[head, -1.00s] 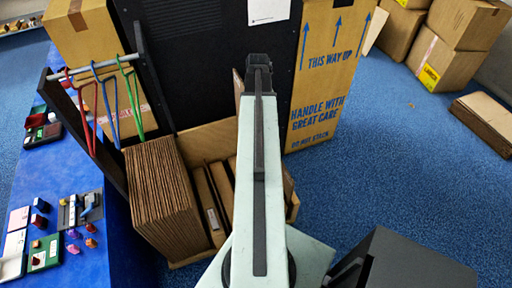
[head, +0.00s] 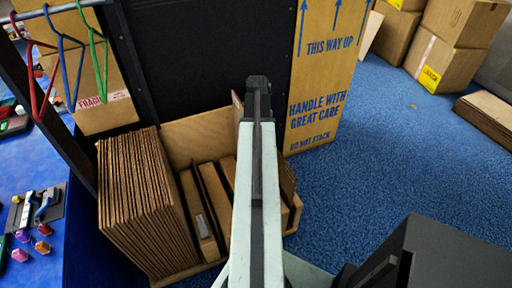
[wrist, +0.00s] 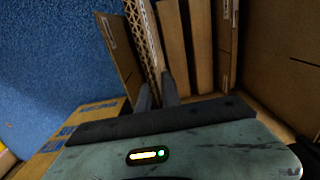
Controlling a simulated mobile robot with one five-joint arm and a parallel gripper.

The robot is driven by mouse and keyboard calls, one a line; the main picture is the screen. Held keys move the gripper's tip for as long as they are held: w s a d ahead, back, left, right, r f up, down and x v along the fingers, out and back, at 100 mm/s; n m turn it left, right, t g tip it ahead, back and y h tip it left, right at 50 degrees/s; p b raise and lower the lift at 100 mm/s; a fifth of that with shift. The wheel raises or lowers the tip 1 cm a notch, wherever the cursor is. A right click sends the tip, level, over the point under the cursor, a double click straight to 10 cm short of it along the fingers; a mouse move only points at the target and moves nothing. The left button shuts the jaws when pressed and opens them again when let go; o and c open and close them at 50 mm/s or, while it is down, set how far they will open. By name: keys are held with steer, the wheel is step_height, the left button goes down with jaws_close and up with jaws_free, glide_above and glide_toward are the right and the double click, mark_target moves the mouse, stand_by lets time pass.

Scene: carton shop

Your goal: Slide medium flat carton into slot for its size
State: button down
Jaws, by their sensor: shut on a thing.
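My gripper (wrist: 157,92) shows in the wrist view with its two dark fingers close together on the lower end of a thin brown flat carton (wrist: 151,45). The carton stands on edge, its fluted edge and a pale mark showing. In the head view my arm hides the gripper, and only a narrow brown strip shows left of the arm's end. The wooden slotted rack (head: 196,138) stands below and around the arm, with upright boards or cartons in its slots. I cannot tell whether the held carton's lower end is inside a slot.
A thick stack of flat cartons (head: 140,205) fills the rack's left side. A black panel (head: 190,60) and a tall printed carton (head: 322,85) stand behind. Coloured hangers (head: 70,60) hang from a rail at left. Blue floor is open at right.

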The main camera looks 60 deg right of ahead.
steer(key=shift+f+b, duration=14.25)
steer(key=shift+b, duration=0.1)
steer(key=c, duration=1.5)
jaws_free()
step_height(320, 180, up, 8)
steer(key=p, duration=0.8)
steer(key=shift+f, duration=0.1)
